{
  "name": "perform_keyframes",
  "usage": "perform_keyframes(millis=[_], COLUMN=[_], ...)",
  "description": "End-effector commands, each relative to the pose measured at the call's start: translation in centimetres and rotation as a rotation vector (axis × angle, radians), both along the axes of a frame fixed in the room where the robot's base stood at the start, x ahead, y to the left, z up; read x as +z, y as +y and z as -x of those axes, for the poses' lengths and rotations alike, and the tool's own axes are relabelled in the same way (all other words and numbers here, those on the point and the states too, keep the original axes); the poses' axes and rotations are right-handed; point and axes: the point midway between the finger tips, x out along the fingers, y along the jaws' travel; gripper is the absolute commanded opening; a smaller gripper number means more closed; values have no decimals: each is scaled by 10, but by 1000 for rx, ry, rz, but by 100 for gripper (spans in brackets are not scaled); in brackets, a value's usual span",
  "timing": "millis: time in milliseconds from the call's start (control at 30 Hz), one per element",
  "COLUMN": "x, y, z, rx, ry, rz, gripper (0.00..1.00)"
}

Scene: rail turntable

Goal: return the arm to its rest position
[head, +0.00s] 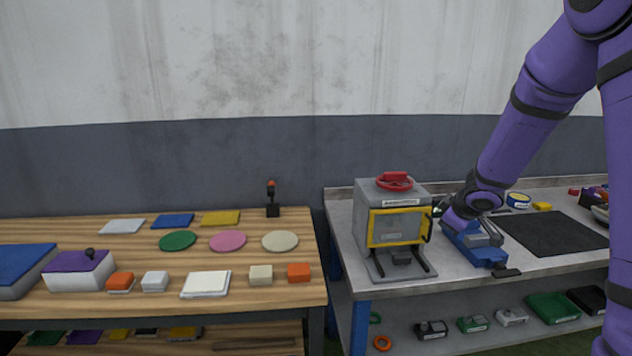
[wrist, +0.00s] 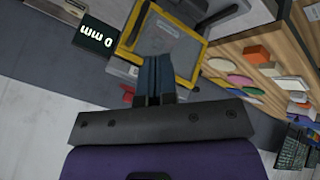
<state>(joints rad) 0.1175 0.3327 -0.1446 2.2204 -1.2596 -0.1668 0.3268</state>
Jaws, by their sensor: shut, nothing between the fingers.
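My purple arm (head: 528,105) comes down from the upper right of the head view, and its wrist is beside the right side of a grey box machine with a yellow-framed front. My gripper (wrist: 155,62) shows in the wrist view with its two dark fingers together and nothing between them. The fingers overlap the yellow frame (wrist: 187,70) in that view; I cannot tell whether they touch it. In the head view the fingertips are hard to make out.
The grey machine (head: 375,216) has a red handwheel (head: 395,181) on top. A blue vise-like device (head: 476,246) stands close below my wrist. A dark mat (head: 553,233) lies to its right. A small display (wrist: 95,38) reads "0 mm". The wooden table (head: 130,308) holds blocks and discs.

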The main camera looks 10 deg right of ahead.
Motion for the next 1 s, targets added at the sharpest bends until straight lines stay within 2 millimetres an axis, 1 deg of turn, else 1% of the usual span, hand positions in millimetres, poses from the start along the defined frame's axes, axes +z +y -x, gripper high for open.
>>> perform_keyframes(millis=[133,200,267,400,500,600,733,900,967,1000], x=[40,62,80,117,140,158,177,193,196,198], y=[1,1,1,6,11,17,29,48,56,62], z=[12,23,35,66,92,120,159,212,232,244], rx=[-84,-143,-194,-304,-378,-445,-517,-590,-608,-617], ry=[-44,-62,-75,-92,-94,-87,-67,-23,-2,12], rz=[16,20,22,10,-10,-39,-87,-168,-201,-223], gripper=[0,0,0,0,0,0,0,0,0,0])
